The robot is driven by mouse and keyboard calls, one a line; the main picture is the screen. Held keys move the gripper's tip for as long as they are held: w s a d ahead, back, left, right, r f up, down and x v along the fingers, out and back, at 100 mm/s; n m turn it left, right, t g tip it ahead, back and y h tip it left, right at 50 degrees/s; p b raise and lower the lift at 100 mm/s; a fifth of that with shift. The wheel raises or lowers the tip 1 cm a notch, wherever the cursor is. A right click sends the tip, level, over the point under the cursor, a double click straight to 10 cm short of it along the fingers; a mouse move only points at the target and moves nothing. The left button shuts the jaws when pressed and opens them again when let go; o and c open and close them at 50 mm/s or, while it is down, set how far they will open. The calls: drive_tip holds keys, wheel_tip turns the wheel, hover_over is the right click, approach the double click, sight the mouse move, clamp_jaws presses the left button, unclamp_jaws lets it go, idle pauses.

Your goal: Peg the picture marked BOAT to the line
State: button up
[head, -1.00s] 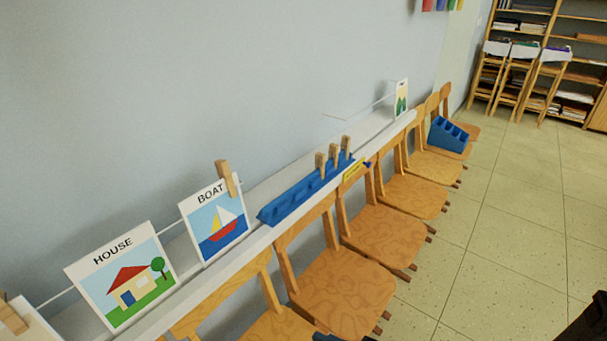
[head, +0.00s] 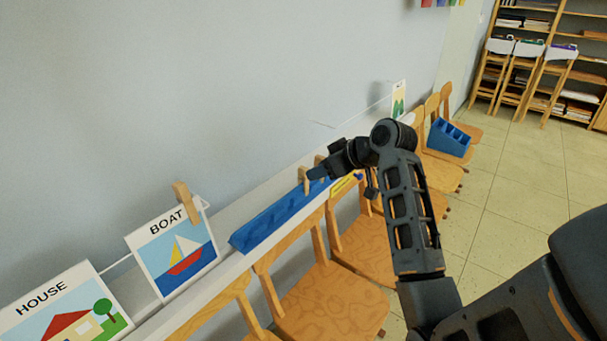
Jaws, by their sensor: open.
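The BOAT picture (head: 172,250) shows a sailboat and stands tilted at the left, above the white ledge. A wooden peg (head: 186,201) sits at its top edge, toward the right corner. The thin line (head: 118,266) runs along the wall past the pictures. A blue peg rack (head: 270,222) lies on the ledge to the right of BOAT, with wooden pegs (head: 305,181) upright at its far end. My gripper (head: 318,172) is open at these pegs, right beside them. The arm partly hides the pegs, and I cannot tell whether a finger touches one.
The HOUSE picture (head: 70,315) is at the lower left. Another picture (head: 398,97) hangs at the far end. Wooden chairs (head: 330,295) line the ledge's front, one bearing a blue sorter box (head: 448,138). Shelves stand at the back right. The floor to the right is open.

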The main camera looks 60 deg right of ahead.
sight(303, 179)
drive_tip(key=w+d+f+b, duration=0.1)
drive_tip(key=w+b, duration=0.1)
drive_tip(key=w+d+f+b, duration=0.3)
drive_tip(key=w+f+b, duration=0.1)
drive_tip(key=b, duration=0.1)
drive_tip(key=shift+d+f, duration=0.2)
drive_tip(key=shift+w+d+f, duration=0.2)
drive_tip(key=shift+w+f, duration=0.15)
drive_tip(key=shift+w, duration=0.25)
drive_tip(key=c, duration=0.6)
drive_tip(key=shift+r+p, duration=2.65)
drive_tip(key=shift+r, duration=0.5)
drive_tip(key=shift+c, duration=0.2)
drive_tip(key=shift+s, duration=0.15)
